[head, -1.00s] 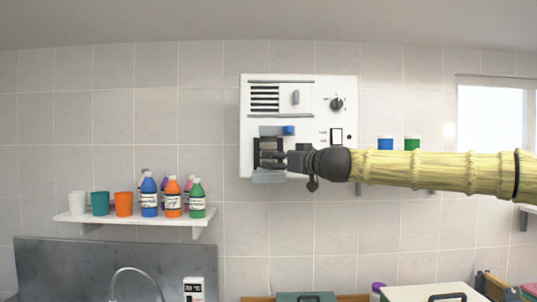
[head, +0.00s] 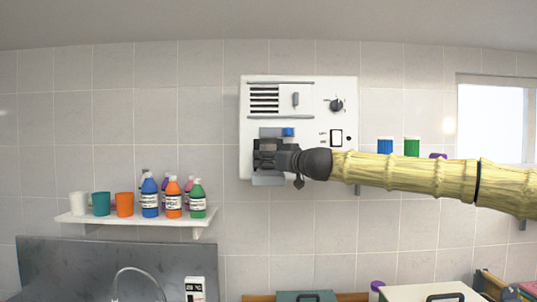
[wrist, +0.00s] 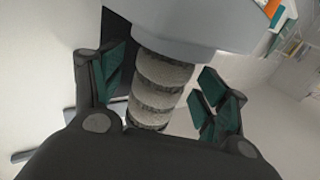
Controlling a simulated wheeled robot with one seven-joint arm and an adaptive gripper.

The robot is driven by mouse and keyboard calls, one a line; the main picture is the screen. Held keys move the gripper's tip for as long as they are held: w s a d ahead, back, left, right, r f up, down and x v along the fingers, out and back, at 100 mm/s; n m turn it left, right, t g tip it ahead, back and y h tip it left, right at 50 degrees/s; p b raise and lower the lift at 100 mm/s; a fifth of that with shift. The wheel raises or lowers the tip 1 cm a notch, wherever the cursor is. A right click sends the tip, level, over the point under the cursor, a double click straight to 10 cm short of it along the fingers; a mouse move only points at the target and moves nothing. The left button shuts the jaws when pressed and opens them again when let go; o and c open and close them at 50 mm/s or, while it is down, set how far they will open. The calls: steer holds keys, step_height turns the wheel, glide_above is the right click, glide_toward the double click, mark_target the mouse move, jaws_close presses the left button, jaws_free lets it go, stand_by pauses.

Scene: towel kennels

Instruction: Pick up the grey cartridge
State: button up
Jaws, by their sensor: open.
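The grey cartridge (wrist: 160,88) shows in the wrist view as a ribbed grey cylinder with dark bands. It lies between the two open fingers of my gripper (wrist: 160,95), with a visible gap on the right side; whether the left finger touches it I cannot tell. Its upper end meets a pale grey part of the white wall unit (wrist: 200,22). In the head view my gripper (head: 268,158) is at the dark opening low on the left of the white wall unit (head: 310,100), and it hides the cartridge.
The wall unit has a blue tab (head: 288,132), a knob (head: 337,105) and a switch. A shelf (head: 135,221) at left holds cups and bottles. Blue and green containers (head: 412,147) stand to the right, behind my arm. Below are a sink tap (head: 138,272) and boxes.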

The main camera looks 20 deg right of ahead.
steer(key=shift+w+a+f, duration=0.1)
steer(key=shift+w+a, duration=0.05)
steer(key=shift+w, duration=0.4)
steer(key=c, duration=1.1)
steer(key=shift+c, duration=0.4)
steer(key=shift+r, duration=0.2)
